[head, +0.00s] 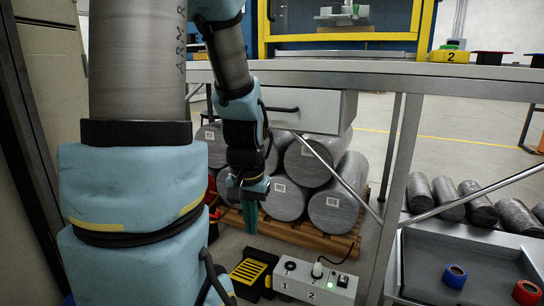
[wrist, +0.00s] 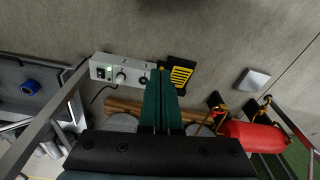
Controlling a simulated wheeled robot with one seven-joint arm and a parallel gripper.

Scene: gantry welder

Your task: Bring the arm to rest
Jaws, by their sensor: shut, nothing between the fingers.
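My gripper (head: 249,217) hangs down at the end of my blue and grey arm in the head view, in front of stacked grey cylinders. Its green fingers are shut and empty. In the wrist view the shut fingers (wrist: 162,98) show at the middle, pointing toward the floor. Nothing is held. My gripper is below the bench top and left of the bench leg, apart from the things around it as far as I can tell.
A grey control box (head: 315,281) and a black-yellow pedal (head: 251,274) lie on the floor below. Grey cylinders (head: 334,207) sit on a wooden pallet. The bench (head: 440,84) with a drawer (head: 305,110) stands above. A red cylinder (wrist: 251,136) is in the wrist view.

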